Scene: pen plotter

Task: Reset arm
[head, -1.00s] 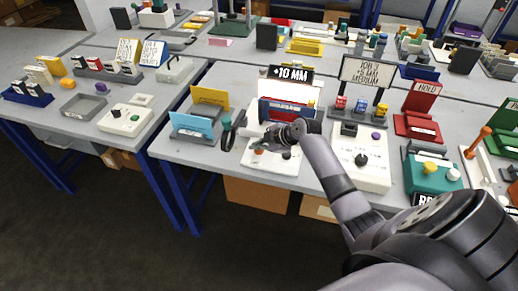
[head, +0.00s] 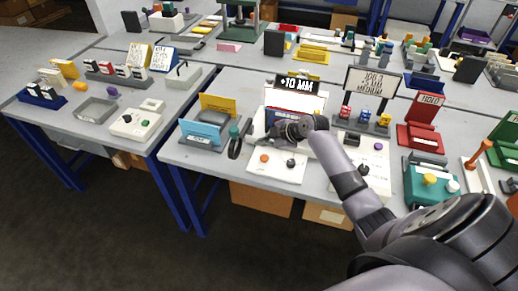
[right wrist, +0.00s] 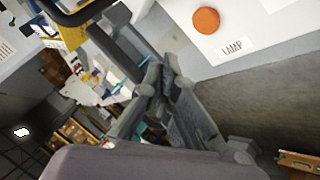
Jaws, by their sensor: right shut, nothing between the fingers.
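My right gripper (head: 266,136) is in front of the white plotter with the "+10 MM" sign (head: 297,84), above its white control panel (head: 277,172). The panel has an orange button (head: 264,158) and a dark knob (head: 291,163). In the right wrist view the fingers (right wrist: 158,85) are closed together and empty. The orange button (right wrist: 206,20) with its "LAMP" label (right wrist: 237,48) is beside them, apart from the fingers. My gripper and forearm hide part of the plotter. My left gripper is not in view.
A blue and yellow card holder (head: 208,125) and a dark roll-shaped item (head: 235,143) stand left of the panel. A sign with small coloured blocks (head: 370,85) and a red stand (head: 422,125) are to the right. The table's front edge is close below the panel.

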